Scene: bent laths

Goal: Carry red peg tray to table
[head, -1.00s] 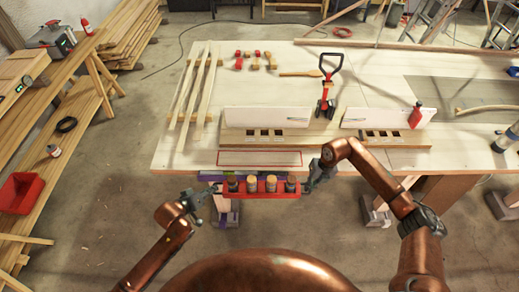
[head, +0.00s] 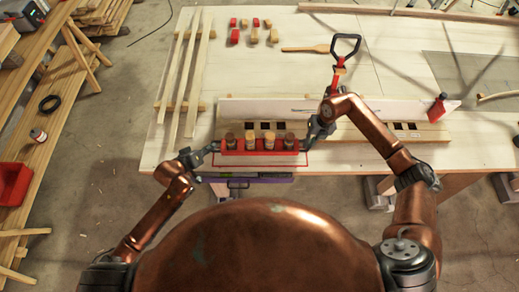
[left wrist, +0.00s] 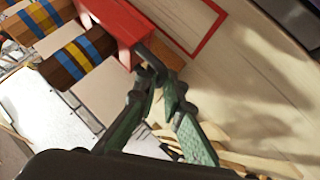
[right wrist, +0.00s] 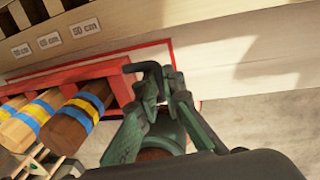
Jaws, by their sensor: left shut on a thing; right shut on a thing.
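The red peg tray (head: 261,151) hangs between my two grippers in the head view, over the front edge area of the table (head: 350,158). Several brown pegs stand in it; in the wrist views they carry blue and yellow bands. My left gripper (head: 207,152) is shut on the tray's left end, also seen in the left wrist view (left wrist: 150,68). My right gripper (head: 312,132) is shut on its right end, also seen in the right wrist view (right wrist: 160,80). The tray looks level. A red outlined rectangle (head: 306,164) on the table lies partly hidden behind and below the tray.
Behind the tray stands a long jig with a white board (head: 260,108) and slots, marked with length labels (right wrist: 50,40). Long laths (head: 185,80) lie at the left. Small red and wooden blocks (head: 254,24) and a black-handled red tool (head: 346,46) are further back.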

